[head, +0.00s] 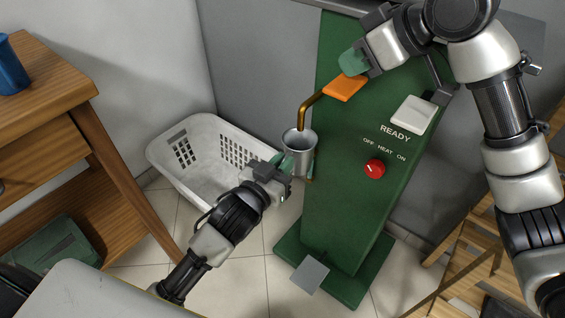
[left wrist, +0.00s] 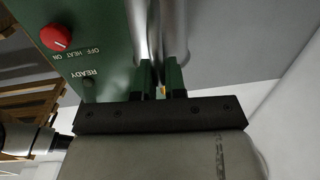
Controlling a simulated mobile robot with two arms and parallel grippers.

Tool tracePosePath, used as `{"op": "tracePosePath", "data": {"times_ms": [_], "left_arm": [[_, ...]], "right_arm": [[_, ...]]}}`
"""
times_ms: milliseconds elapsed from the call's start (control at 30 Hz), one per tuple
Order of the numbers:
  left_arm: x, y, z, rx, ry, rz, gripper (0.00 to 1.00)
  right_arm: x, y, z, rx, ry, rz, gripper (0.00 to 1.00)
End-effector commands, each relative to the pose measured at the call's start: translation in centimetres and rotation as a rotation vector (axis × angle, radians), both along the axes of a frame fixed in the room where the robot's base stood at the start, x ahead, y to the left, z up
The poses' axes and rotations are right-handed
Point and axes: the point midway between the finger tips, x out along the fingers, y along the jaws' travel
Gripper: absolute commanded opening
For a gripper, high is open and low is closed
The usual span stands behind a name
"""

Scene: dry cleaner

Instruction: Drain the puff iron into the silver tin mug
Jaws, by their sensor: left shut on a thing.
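The silver tin mug (head: 299,145) is upright, below the brass spout (head: 309,108) of the green puff iron (head: 335,190). The spout's tip is over the mug's mouth. My left gripper (head: 286,163) is shut on the mug; in the left wrist view its green fingers (left wrist: 161,75) are at the silver mug (left wrist: 165,25). My right gripper (head: 352,61) is just above and beside the orange pedal-like plate (head: 345,87), its fingertips close to it; contact and jaw opening are unclear. No liquid is visible at the spout, and the mug's inside is mostly hidden.
The puff iron has a red knob (head: 375,169), also in the left wrist view (left wrist: 56,38), and a white plate (head: 412,114). A white laundry basket (head: 185,130) stands behind the mug. A grey plate (head: 310,274) is low at the front.

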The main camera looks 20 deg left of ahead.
Motion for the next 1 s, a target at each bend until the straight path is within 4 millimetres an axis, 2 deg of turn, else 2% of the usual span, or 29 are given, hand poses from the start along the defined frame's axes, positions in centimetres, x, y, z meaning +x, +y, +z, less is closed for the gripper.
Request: {"op": "tracePosePath", "data": {"times_ms": [367, 1000], "left_arm": [[0.0, 0.0, 0.0, 0.000, -0.001, 0.000, 0.00], [0.0, 0.0, 0.0, 0.000, -0.001, 0.000, 0.00]], "right_arm": [[0.0, 0.0, -0.2, 0.000, 0.000, 0.000, 0.00], [0.0, 0.0, -2.2, -0.001, 0.001, 0.001, 0.00]]}}
